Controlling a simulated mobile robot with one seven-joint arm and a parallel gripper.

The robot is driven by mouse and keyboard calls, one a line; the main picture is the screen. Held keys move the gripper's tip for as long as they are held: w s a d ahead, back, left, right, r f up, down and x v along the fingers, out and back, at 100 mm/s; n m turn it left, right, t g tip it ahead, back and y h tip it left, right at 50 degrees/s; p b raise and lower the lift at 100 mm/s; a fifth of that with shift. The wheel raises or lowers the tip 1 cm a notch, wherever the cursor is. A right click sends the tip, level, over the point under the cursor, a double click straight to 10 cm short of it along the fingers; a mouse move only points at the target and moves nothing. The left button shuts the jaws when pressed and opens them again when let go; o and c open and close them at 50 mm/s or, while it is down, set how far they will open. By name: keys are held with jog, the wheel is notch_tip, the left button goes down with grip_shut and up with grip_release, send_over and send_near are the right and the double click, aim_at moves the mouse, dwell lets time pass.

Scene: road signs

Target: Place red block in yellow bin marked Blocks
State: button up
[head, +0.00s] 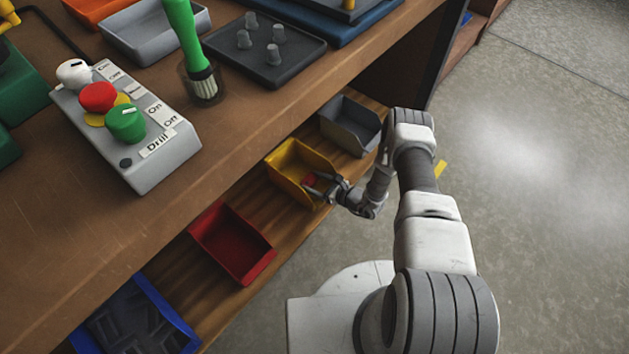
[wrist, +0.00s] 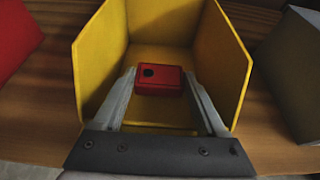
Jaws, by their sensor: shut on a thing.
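The red block (wrist: 158,79) has a dark round spot on its face and sits between my gripper's fingertips. My gripper (wrist: 160,82) is shut on it, with both fingers reaching into the open front of the yellow bin (wrist: 102,35). In the head view the yellow bin (head: 287,163) stands on the lower shelf, and my gripper (head: 312,184) and the red block (head: 309,180) are at its front right side. Whether the block touches the bin floor cannot be told. No marking on the bin can be read.
A red bin (head: 232,242) stands to the left of the yellow one and a grey bin (head: 351,124) to the right. A blue bin (head: 165,305) is further left. The bench top (head: 110,225) overhangs the shelf and holds a Drill switch box (head: 160,170).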

jog(key=shift+f, duration=0.15)
jog(key=o, duration=1.4)
jog(key=shift+r, duration=0.4)
jog(key=p+v, duration=0.4)
jog(key=v, duration=0.8)
jog(key=shift+r, duration=0.25)
